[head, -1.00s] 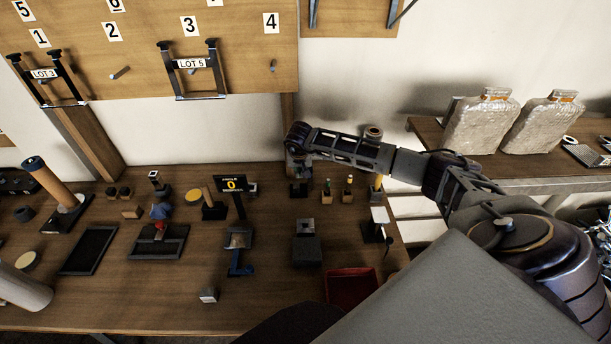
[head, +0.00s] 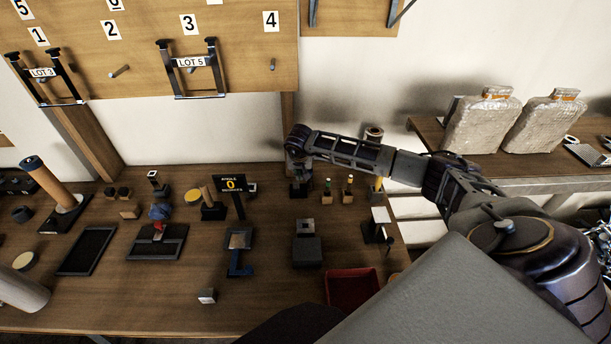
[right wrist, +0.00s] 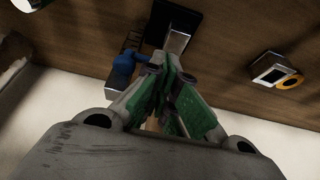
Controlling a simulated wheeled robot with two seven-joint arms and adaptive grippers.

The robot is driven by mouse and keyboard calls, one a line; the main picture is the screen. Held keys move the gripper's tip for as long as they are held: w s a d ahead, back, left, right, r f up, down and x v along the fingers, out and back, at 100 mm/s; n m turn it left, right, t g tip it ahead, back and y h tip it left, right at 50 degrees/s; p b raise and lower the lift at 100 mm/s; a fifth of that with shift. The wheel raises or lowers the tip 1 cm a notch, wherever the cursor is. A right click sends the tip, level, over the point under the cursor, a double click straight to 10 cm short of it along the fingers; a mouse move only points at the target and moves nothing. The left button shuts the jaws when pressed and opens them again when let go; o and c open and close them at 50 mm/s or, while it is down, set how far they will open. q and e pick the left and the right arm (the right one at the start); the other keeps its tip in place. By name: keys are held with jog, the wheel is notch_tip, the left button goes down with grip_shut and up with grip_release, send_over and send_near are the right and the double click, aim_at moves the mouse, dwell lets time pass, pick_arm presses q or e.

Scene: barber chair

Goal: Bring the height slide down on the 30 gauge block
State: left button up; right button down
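My right gripper (head: 297,168) hangs over the back of the bench, above a small dark stand (head: 300,189). In the right wrist view its green-padded fingers (right wrist: 167,80) are close together. A blue part (right wrist: 125,66) lies beside the left fingertip, and a silver block (right wrist: 178,42) on a black base (right wrist: 172,18) shows just beyond the tips. I cannot tell whether anything is between the pads or whether the blue part touches them. I cannot surely pick out the height slide or read a 30 on any block. My left gripper is out of view.
Small blocks with coloured tops (head: 337,192) stand right of the gripper. A black stand with a grey block (head: 307,250) and a red tray (head: 352,286) are nearer the front.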

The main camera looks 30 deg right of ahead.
jog(key=shift+f+b, duration=1.55)
jog(key=shift+f, duration=0.55)
dwell(1.6)
jog(key=shift+r, duration=0.1)
notch_tip(320, 180, up, 8)
jog(key=p, duration=0.4)
dwell(0.8)
dwell(0.6)
